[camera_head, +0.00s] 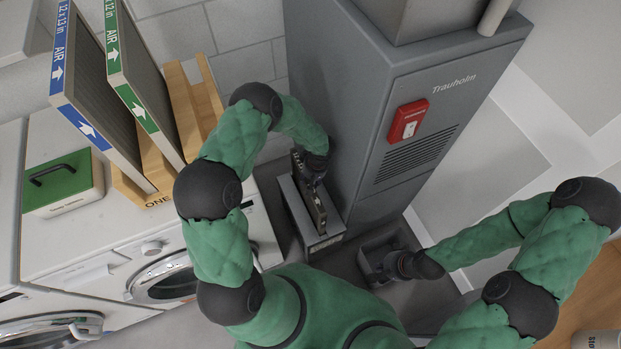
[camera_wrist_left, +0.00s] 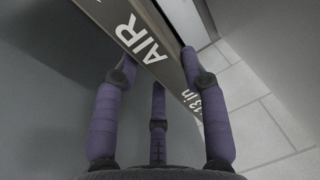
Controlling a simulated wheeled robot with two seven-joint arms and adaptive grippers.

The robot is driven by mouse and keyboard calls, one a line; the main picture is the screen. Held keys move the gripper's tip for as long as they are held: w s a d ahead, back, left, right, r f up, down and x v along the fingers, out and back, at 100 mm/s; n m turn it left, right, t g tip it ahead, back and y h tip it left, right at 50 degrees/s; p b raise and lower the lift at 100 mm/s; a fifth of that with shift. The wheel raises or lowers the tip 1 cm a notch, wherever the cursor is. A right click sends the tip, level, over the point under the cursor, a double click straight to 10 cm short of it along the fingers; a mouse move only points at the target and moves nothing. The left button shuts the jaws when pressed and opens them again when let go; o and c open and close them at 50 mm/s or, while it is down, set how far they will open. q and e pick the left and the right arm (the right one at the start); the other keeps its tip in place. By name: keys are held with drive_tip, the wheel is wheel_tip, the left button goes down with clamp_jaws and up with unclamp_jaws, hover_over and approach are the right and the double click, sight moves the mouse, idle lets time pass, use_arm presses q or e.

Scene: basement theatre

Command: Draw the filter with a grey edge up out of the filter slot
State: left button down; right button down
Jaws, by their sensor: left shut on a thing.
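The grey-edged filter (camera_head: 316,208) stands upright in the filter slot (camera_head: 288,200) of the low grey housing beside the tall cabinet. Much of it is hidden inside the slot. My left gripper (camera_head: 312,172) is at the filter's top, at its far end. In the left wrist view the grey edge (camera_wrist_left: 150,42), with white "AIR" lettering, runs between the purple fingers of my left gripper (camera_wrist_left: 155,70), which is shut on it. My right gripper (camera_head: 385,262) is low by a grey bin; its fingers are too dark and small to read.
The tall grey cabinet (camera_head: 345,100) with a red switch box stands close beside the slot. A blue-edged filter (camera_head: 85,130) and a green-edged filter (camera_head: 140,105) stand in a wooden rack (camera_head: 185,125) on white machines at left. The grey bin (camera_head: 372,258) is on the floor.

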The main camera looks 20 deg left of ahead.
use_arm(q)
drive_tip(key=shift+s+r+p, duration=0.1)
drive_tip(key=shift+r+p, duration=1.55)
wheel_tip(320, 180, up, 12)
drive_tip(key=p, duration=0.4)
idle(0.6)
